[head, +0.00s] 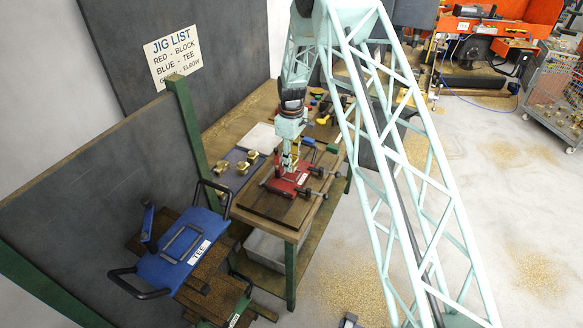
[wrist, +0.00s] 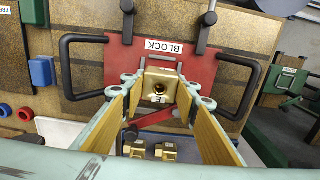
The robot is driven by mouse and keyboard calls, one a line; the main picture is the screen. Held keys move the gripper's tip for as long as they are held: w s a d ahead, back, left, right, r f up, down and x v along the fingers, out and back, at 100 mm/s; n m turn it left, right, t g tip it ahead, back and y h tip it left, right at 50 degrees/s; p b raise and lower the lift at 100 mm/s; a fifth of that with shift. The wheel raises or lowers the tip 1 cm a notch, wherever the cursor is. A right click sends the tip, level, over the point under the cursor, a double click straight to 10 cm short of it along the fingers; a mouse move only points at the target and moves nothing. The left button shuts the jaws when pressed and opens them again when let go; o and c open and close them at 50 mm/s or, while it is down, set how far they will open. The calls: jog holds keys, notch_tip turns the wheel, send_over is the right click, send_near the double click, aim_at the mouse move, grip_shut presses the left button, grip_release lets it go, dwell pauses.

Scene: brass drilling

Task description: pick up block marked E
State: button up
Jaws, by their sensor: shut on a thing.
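The brass block marked E (wrist: 160,88) sits between the fingertips of my gripper (wrist: 161,80) in the wrist view, its letter and a round hole facing the camera. My gripper is shut on it, one finger on each side. In the head view my gripper (head: 289,166) points down over the red jig (head: 285,187) on the wooden bench, and the block is mostly hidden. The red jig, labelled BLOCK, also shows behind the block in the wrist view (wrist: 200,70). I cannot tell whether the block touches the jig.
Several brass fittings (head: 243,168) lie on a dark mat left of the jig. Black handles (wrist: 80,65) and clamps flank the jig. A blue TEE jig (head: 170,262) stands at the front left. A white sheet (head: 259,137) lies behind the fittings.

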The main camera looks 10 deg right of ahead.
jog(key=shift+r+b, duration=0.4)
jog(key=shift+r, duration=2.65)
